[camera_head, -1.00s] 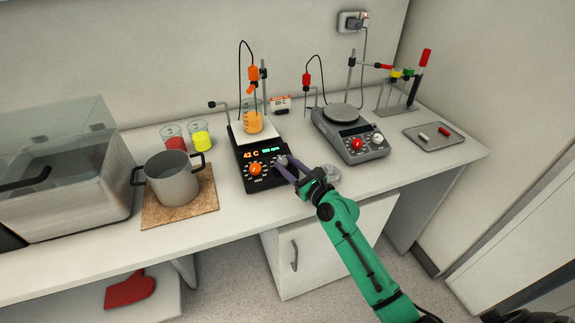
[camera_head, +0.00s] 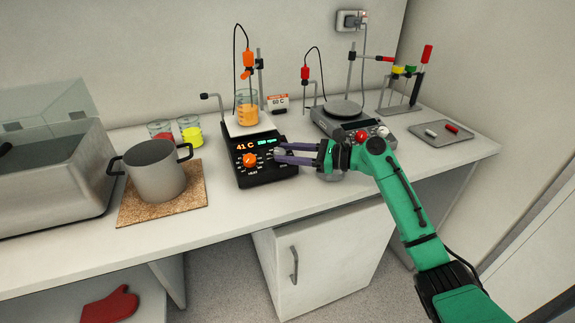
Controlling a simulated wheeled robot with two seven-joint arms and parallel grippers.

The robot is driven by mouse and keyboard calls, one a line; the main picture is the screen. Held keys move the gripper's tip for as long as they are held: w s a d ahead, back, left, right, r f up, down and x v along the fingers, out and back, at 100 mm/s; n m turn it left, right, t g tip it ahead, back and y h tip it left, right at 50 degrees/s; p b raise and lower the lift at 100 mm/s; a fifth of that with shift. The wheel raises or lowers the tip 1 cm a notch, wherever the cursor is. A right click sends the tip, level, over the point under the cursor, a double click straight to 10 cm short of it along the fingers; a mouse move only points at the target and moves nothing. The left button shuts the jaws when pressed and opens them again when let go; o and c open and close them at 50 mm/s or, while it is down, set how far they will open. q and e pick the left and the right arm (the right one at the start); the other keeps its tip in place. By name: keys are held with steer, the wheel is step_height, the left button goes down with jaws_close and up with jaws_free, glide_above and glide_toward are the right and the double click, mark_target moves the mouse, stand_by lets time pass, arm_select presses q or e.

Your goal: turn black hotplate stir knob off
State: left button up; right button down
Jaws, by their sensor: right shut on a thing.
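The black hotplate (camera_head: 240,176) stands mid-bench with a white top plate, a lit display reading 41 C and an orange heat knob (camera_head: 250,160) on the left of its front panel. A beaker of orange liquid (camera_head: 246,110) stands on its plate. My right gripper (camera_head: 277,153) reaches in from the right, its purple fingers shut on the stir knob (camera_head: 279,154) at the right of the panel. The fingers largely hide this knob, so its setting cannot be read. My left gripper is not in view.
A grey hotplate (camera_head: 355,122) stands to the right, partly behind my right arm. A pot (camera_head: 157,172) on a cork mat (camera_head: 138,208), beakers with red and yellow liquid (camera_head: 190,132) and a clear-lidded bath (camera_head: 60,185) are to the left. A tray (camera_head: 425,138) lies at the far right.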

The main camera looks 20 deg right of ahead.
steer(key=n+g, duration=0.1)
steer(key=g, duration=0.1)
steer(key=n+g+y, duration=0.1)
steer(key=n, duration=0.1)
steer(key=shift+w+d+r+g, duration=0.15)
steer(key=shift+w+g, duration=0.2)
steer(key=shift+g, duration=0.05)
steer(key=shift+w+d+n+g+b, duration=0.1)
steer(key=shift+w+n+g+b, duration=0.05)
steer(key=shift+n+g+b, duration=0.95)
steer(key=shift+g+b, duration=0.2)
steer(key=shift+b, duration=0.15)
steer(key=shift+c, duration=2.2)
jaws_free()
